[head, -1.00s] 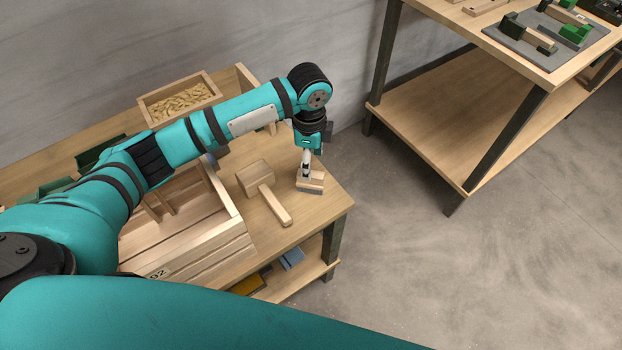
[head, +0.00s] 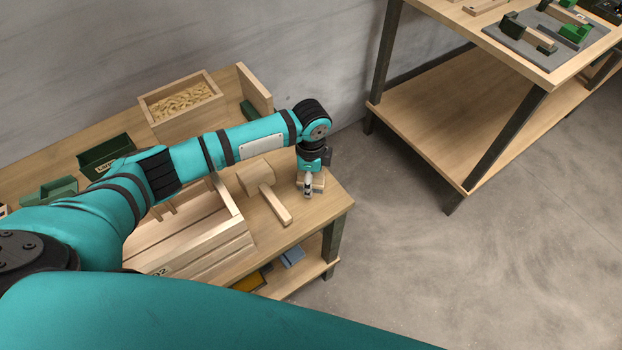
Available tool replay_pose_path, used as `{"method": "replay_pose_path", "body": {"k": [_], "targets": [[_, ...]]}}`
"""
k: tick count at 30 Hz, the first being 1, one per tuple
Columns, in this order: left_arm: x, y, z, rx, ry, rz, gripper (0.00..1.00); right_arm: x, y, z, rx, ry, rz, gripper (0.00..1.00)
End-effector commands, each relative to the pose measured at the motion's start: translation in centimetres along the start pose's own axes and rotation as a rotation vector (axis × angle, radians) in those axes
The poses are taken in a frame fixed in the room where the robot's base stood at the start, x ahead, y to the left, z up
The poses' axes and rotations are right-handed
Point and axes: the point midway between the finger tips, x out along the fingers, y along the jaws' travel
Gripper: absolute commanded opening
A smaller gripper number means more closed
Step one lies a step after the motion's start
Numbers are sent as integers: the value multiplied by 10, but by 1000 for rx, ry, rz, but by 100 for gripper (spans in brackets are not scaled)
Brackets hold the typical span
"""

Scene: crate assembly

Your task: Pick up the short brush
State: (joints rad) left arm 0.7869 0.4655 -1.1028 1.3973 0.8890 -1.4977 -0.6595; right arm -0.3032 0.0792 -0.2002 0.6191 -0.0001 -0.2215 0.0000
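The short brush (head: 318,184) is a small light-wood block near the right end of the workbench, mostly hidden behind my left gripper. My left gripper (head: 308,191) points down right at the brush, with its fingers overlapping it in the head view. Whether the fingers are open or closed on the brush is too small and covered to tell. My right gripper is out of view.
A wooden mallet (head: 272,200) lies just left of the brush. A slatted wooden crate (head: 205,240) and a box of wood shavings (head: 149,108) stand further left. Bare floor lies beyond the bench's right edge. A second bench (head: 460,110) stands at the back right.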

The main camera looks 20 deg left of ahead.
Motion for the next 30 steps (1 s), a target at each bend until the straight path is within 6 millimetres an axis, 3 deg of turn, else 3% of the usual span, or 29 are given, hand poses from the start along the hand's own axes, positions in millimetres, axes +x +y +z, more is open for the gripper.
{"method": "replay_pose_path", "body": {"k": [2, 12, 23, 30], "targets": [[0, 0, 0, 0, 0, 0, 46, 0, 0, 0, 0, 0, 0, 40], [0, 0, 0, 0, 0, 0, 1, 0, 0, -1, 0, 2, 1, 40], [-4, 0, 0, 0, 0, -1, 0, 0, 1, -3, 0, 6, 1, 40], [-26, -1, 0, 0, 2, -2, 0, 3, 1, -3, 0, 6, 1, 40]]}}
